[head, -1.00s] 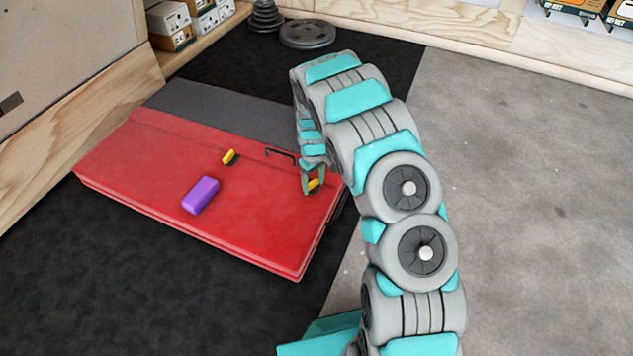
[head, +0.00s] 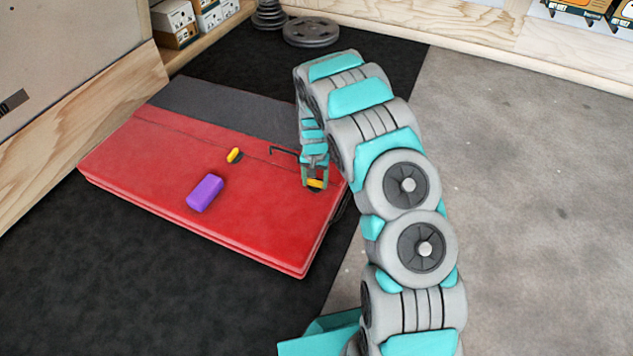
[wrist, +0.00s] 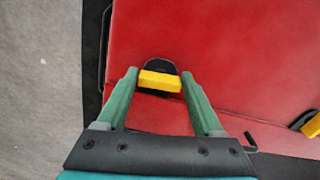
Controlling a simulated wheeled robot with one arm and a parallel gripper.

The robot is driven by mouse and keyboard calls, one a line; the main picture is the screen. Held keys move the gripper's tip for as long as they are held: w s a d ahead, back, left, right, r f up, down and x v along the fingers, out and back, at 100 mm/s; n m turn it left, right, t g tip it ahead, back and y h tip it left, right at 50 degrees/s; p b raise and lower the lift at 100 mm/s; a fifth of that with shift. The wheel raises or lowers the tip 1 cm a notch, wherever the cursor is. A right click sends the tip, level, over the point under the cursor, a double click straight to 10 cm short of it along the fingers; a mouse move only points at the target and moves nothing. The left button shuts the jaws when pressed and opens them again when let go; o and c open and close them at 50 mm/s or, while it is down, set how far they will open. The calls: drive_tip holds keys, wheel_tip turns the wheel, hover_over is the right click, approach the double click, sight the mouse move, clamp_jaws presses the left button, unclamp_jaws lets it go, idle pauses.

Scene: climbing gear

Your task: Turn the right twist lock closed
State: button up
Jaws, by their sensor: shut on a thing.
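The right twist lock has a yellow handle (head: 315,183) on a dark round base, near the right edge of the red mat (head: 250,225). In the wrist view the handle (wrist: 160,81) lies nearly level between my fingertips, with its ends at the fingers. My gripper (head: 314,186), with green fingers, is shut on this handle; it also shows in the wrist view (wrist: 159,77). The left twist lock (head: 234,155) stands to the left, its yellow handle slanted; part of it shows at the right edge of the wrist view (wrist: 312,124).
A purple block (head: 205,192) lies on the mat's red top, left of my gripper. A dark bent handle (head: 284,151) sits between the two locks. Weight plates (head: 311,32) lie on the floor behind. Grey floor (head: 530,200) is clear to the right.

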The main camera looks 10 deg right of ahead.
drive_tip(key=shift+s+d+m, duration=0.1)
drive_tip(key=shift+d+m, duration=0.05)
drive_tip(key=shift+m, duration=0.45)
drive_tip(key=shift+s+d+m, duration=0.1)
drive_tip(key=shift+d+m, duration=0.05)
drive_tip(key=shift+m, duration=0.45)
drive_tip(key=o, duration=0.9)
drive_tip(key=shift+o, duration=0.7)
drive_tip(key=shift+d, duration=0.2)
drive_tip(key=o, duration=0.3)
drive_tip(key=shift+w, duration=0.1)
drive_tip(key=shift+a, duration=0.1)
drive_tip(key=shift+r, duration=0.1)
